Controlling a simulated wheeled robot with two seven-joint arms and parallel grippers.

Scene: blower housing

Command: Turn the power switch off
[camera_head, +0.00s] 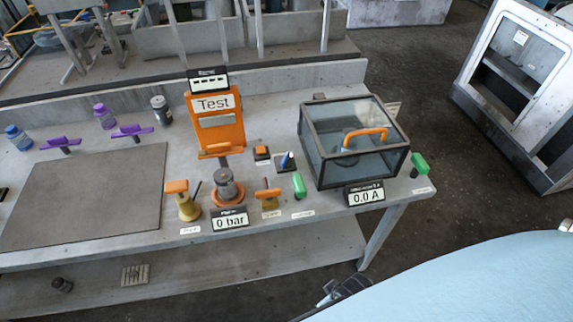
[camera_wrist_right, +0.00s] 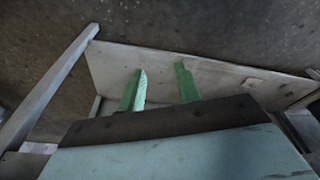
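A small blue-tipped switch (camera_head: 286,161) stands on a dark square base on the workbench in the head view, left of the glass-lidded box. A dark block with an orange top (camera_head: 262,153) sits beside it. I cannot tell for certain which control is the power switch, as the small labels are unreadable. My right gripper (camera_wrist_right: 160,88) shows two green fingers apart with nothing between them in the right wrist view. In the head view, a dark part of my right arm is low, in front of the bench edge and away from the switches. My left gripper is not in view.
A glass-lidded box (camera_head: 353,140) with an orange handle stands at the bench's right. A green handle (camera_head: 419,165) is beside it, and another (camera_head: 298,186) is near the front edge. An orange Test panel (camera_head: 215,120) stands behind orange valves. A grey mat (camera_head: 85,195) lies left.

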